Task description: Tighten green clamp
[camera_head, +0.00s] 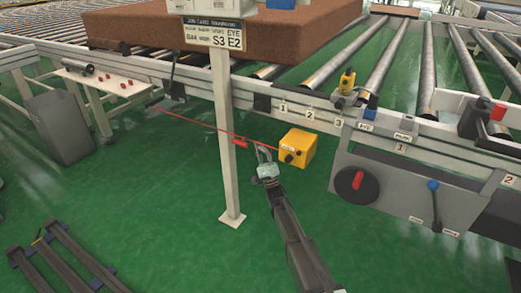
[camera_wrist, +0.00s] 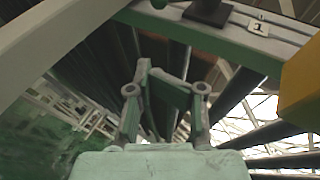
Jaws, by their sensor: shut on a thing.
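My gripper (camera_head: 264,152) is low, in front of the conveyor's side rail, just left of a yellow box (camera_head: 297,147) and right of the white post. No green clamp is clear in the head view.
A white post (camera_head: 227,150) stands close left of my gripper. A red cord (camera_head: 195,126) runs along the rail's front toward the yellow box. Rollers (camera_head: 383,60) lie behind the rail. Green floor is open below.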

